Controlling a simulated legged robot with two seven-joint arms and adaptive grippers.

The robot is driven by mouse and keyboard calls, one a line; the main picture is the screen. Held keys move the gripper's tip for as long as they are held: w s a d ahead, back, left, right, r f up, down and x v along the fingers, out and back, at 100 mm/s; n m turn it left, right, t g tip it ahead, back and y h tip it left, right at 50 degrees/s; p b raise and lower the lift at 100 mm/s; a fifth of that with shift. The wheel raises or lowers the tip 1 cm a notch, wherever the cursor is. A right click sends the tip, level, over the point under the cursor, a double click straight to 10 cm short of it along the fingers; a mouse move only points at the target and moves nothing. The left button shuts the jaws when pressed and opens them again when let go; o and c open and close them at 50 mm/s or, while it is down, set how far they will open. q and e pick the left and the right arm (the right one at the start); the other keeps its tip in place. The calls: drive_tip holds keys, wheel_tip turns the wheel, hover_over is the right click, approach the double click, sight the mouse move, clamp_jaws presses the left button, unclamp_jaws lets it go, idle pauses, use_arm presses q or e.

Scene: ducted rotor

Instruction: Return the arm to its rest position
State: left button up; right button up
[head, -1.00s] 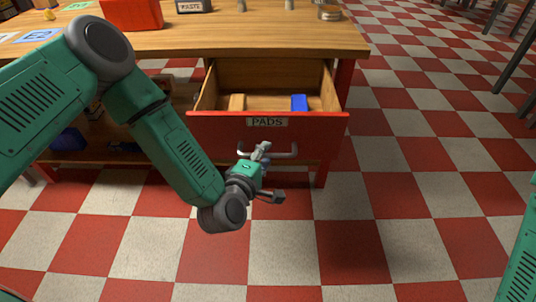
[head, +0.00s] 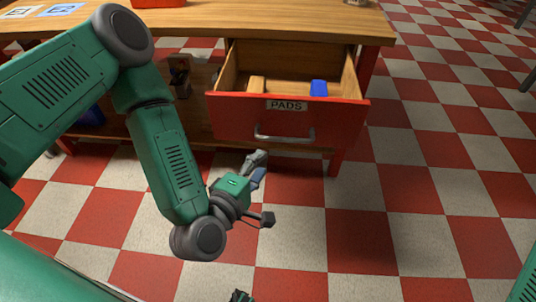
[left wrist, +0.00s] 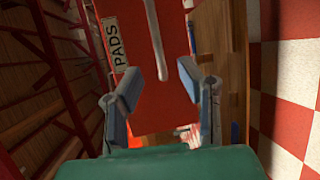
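My left gripper (head: 264,188) hangs in front of the open drawer, below and apart from its handle. In the left wrist view my left gripper (left wrist: 160,74) has its two fingers spread with nothing between them. The red drawer (head: 238,115) is labelled PADS and is pulled out of the workbench; its grey handle (head: 285,136) is free. In the left wrist view the red drawer front (left wrist: 180,30) and the handle (left wrist: 155,40) lie beyond the fingers. My left arm is bent at the elbow over the left of the head view. My right gripper is not identifiable.
The drawer holds a blue block (head: 319,88) and a tan block (head: 257,84). The wooden workbench (head: 250,25) has cards at its far left and an open shelf below. The checkered floor (head: 420,190) is clear to the right.

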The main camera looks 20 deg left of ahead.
use_arm(q)
drive_tip(key=shift+s+d, duration=0.15)
drive_tip(key=shift+s, duration=0.05)
idle(0.4)
drive_tip(key=s+d+f+m+g+h+p, duration=0.1)
drive_tip(key=s+f+m+g+h+p, duration=0.25)
drive_tip(key=s+f+m+g, duration=0.5)
drive_tip(key=s+a+r+m+g+y+p, duration=0.1)
drive_tip(key=s+a+m+g+y+p, duration=0.3)
drive_tip(key=s+a+m, duration=0.5)
drive_tip(key=s+a+g+y, duration=0.1)
drive_tip(key=s+a+g, duration=0.1)
drive_tip(key=s+a, duration=0.1)
drive_tip(key=shift+m+g, duration=0.35)
